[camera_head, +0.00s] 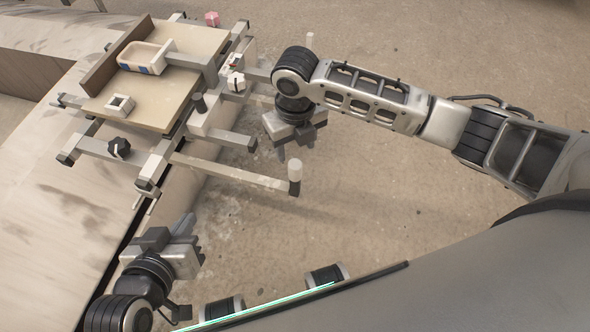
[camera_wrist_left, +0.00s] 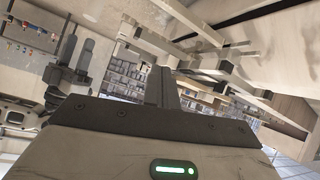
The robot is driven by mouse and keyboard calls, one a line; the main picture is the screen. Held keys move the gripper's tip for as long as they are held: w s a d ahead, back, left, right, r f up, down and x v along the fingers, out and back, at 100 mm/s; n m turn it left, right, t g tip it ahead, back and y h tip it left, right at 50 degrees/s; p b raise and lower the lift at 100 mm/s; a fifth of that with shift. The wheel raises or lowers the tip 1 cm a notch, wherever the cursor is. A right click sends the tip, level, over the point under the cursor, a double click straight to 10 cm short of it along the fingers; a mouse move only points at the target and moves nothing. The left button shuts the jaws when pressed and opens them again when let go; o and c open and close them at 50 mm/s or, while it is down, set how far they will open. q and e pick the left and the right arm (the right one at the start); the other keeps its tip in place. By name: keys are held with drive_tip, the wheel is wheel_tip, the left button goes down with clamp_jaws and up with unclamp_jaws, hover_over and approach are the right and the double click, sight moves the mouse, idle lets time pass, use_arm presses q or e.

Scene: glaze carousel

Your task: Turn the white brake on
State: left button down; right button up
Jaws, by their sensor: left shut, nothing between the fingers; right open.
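A white knob (camera_head: 236,82) with a dark pointer mark, which looks like the white brake, sits on the right side of the carousel frame in the head view. I cannot tell its setting for certain. A similar black knob (camera_head: 119,148) sits at the front left of the frame. My right gripper (camera_head: 296,148) is open and empty, pointing down to the right of the white knob and apart from it. My left gripper (camera_head: 190,226) is shut and empty, low at the left, well in front of the frame. Its closed fingers (camera_wrist_left: 161,86) also show in the left wrist view.
A board (camera_head: 150,95) on the frame carries a pale tray (camera_head: 146,57) and a small white square holder (camera_head: 120,105). The floor to the right is clear.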

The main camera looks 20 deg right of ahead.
sight(295, 164)
wheel_tip(295, 164, down, 10)
drive_tip(key=b, duration=0.2)
drive_tip(key=shift+r+b, duration=0.15)
drive_tip(key=shift+b, duration=0.15)
use_arm(q)
drive_tip(key=shift+g, duration=0.5)
drive_tip(key=f, duration=0.1)
drive_tip(key=d+f, duration=0.1)
drive_tip(key=f, duration=0.3)
drive_tip(key=shift+w+d, duration=0.15)
drive_tip(key=shift+w, duration=0.2)
use_arm(e)
drive_tip(key=shift+f, duration=0.35)
